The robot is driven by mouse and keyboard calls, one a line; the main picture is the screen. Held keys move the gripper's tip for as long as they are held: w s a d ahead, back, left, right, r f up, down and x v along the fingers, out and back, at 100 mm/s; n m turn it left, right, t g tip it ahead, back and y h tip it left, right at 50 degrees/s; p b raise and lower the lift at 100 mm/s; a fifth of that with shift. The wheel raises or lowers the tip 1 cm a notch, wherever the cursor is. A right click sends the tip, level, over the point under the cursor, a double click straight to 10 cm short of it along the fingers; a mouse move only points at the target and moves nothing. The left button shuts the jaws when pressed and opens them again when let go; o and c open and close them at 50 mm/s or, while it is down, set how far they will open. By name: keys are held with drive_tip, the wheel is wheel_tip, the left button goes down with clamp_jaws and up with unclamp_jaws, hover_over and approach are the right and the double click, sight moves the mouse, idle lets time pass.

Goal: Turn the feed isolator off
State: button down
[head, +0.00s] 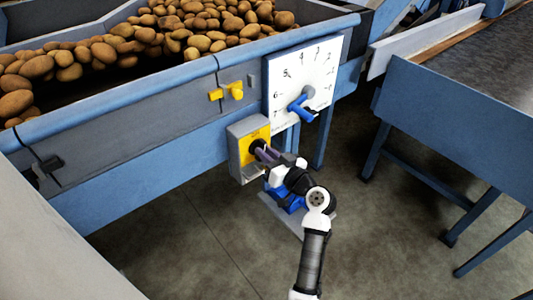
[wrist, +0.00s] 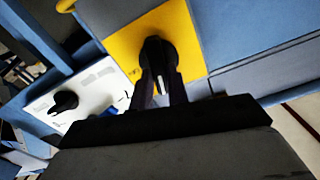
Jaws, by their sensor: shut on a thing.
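The feed isolator is a grey box (head: 240,170) with a yellow plate (head: 250,143) on the side of the blue machine. Its black rotary knob (wrist: 154,55) stands on the yellow plate, which fills the upper middle of the wrist view (wrist: 191,38). My gripper (head: 262,149) reaches it from the lower right. Its two fingers sit either side of the knob and are shut on it, as the wrist view (wrist: 159,80) shows. The knob's pointer marking and the plate's lettering are too small or hidden to read.
A white numbered dial plate (head: 308,75) with a blue handle (head: 302,108) is close on the right of the isolator. A yellow latch (head: 236,91) is above it. Potatoes (head: 160,35) fill the hopper. A blue table (head: 440,115) stands at right; open floor (head: 180,245) lies below.

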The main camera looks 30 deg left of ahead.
drive_tip(key=m+p, duration=0.2)
drive_tip(key=m, duration=0.5)
drive_tip(key=shift+w+d, duration=0.1)
drive_tip(key=shift+w, duration=0.05)
drive_tip(key=shift+w+f+m+p, duration=0.1)
drive_tip(key=shift+f+m+p, duration=0.1)
drive_tip(key=shift+m+p, duration=1.4)
drive_tip(key=shift+f+m+p, duration=0.15)
drive_tip(key=shift+m+p, duration=0.45)
drive_tip(key=shift+m, duration=1.9)
drive_tip(key=c, duration=1.4)
unclamp_jaws()
drive_tip(key=shift+o, duration=0.2)
drive_tip(key=shift+d, duration=0.1)
